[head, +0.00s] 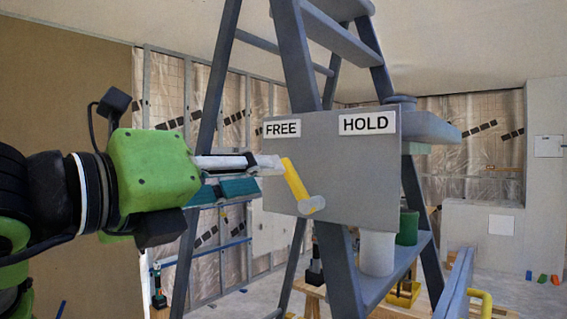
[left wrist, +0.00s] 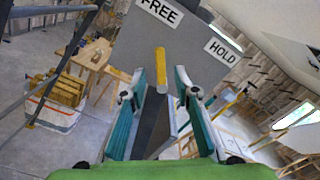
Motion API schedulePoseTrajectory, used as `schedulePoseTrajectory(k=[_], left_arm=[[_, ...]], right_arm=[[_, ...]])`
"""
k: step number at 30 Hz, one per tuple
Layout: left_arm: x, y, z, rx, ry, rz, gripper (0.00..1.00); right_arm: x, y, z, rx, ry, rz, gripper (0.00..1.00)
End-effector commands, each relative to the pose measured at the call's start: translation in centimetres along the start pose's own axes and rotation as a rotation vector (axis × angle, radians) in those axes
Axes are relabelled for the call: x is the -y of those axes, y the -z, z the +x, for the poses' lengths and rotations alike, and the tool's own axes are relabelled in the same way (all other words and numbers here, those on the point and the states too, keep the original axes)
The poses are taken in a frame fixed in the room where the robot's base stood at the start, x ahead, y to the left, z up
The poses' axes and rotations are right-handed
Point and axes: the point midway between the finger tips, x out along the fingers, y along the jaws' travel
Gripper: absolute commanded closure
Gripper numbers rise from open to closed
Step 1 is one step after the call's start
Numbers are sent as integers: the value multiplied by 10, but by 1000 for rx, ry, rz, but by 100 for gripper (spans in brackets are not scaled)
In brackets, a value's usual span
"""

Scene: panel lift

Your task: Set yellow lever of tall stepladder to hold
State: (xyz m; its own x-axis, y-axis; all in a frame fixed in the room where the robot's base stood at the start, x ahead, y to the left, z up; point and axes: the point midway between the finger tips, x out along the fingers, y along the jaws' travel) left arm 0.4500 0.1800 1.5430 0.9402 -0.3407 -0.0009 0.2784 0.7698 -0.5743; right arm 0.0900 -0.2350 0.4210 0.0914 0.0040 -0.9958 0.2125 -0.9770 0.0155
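The yellow lever (head: 295,178) is on a grey panel (head: 350,190) fixed to the tall stepladder (head: 295,60). From its round pivot (head: 311,205) it leans up and left, toward the FREE label (head: 282,129). The HOLD label (head: 368,124) is at the panel's upper right. My left gripper (head: 268,175) is open just left of the lever. In the left wrist view the lever (left wrist: 161,68) shows between the spread fingertips (left wrist: 160,84), with gaps on both sides. I cannot tell whether a finger touches it. My right gripper is not in view.
A white cylinder (head: 377,253) and a green can (head: 408,227) stand on a ladder step behind the panel. A blue-grey rail with a yellow handle (head: 481,303) is at the lower right. A wooden workbench (left wrist: 92,60) shows at the left in the wrist view.

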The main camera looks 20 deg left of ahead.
Motion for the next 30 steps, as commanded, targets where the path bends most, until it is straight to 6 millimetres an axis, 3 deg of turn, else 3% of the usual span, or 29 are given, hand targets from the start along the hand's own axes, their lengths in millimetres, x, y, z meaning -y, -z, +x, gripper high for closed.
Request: schedulePoseTrajectory(k=[3, 9, 22, 26, 30], left_arm=[[2, -2, 26, -5, -2, -1, 72], [1, -1, 53, -3, 0, 0, 72], [0, 0, 64, -1, 1, 1, 72], [0, 0, 64, -1, 1, 1, 100], [0, 0, 63, -1, 1, 1, 100]], right_arm=[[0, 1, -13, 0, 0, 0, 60], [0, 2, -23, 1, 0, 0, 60], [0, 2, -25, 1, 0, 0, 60], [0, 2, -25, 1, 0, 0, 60], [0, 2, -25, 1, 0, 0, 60]])
